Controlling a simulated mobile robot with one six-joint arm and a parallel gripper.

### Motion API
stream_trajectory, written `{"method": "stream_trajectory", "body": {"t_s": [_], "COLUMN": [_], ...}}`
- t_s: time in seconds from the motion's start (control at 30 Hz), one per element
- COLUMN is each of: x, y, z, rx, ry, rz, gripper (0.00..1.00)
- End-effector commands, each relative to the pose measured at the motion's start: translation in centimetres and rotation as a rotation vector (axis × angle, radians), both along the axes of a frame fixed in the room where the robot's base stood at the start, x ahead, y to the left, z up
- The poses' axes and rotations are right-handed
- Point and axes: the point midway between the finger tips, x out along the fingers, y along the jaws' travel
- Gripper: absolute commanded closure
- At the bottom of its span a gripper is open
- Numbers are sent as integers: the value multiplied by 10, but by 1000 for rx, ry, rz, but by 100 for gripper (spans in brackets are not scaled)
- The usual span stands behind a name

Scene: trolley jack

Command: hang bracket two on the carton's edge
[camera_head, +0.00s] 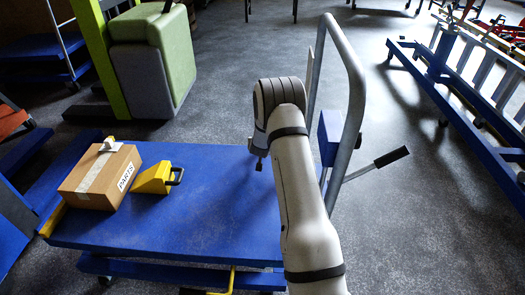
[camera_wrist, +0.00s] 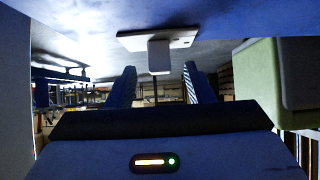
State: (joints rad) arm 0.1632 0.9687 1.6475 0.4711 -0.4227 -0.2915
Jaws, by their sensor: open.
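The carton (camera_head: 101,182), brown with a pale tape strip and dark lettering, stands at the left of the blue trolley top. A small whitish bracket (camera_head: 108,145) sits at its far edge. In the wrist view another pale bracket (camera_wrist: 157,42), a flat plate with a block standing off it, rests on the blue surface; no label shows which is bracket two. My gripper (camera_wrist: 160,66) is open, its two dark fingers either side of the block's line, apparently short of it. In the head view my arm hides that bracket and most of the gripper.
A yellow block with a dark handle (camera_head: 155,178) stands right of the carton. The blue trolley top (camera_head: 210,225) is bare between it and my arm. A grey push handle (camera_head: 355,90) rises close beside my gripper. A green and grey padded block (camera_head: 150,60) stands behind.

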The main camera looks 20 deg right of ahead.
Motion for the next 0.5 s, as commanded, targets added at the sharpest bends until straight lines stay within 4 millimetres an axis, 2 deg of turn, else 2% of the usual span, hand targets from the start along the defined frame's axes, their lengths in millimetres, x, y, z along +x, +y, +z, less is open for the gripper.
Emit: {"method": "stream_trajectory", "body": {"t_s": [0.13, 0.37, 0.5], "x": [10, 10, 10], "y": [-4, -3, -3], "z": [-7, -7, -7], "rx": [0, 1, 1], "ry": [-1, 0, 0], "rz": [-1, 1, 1], "gripper": [53, 53, 64]}}
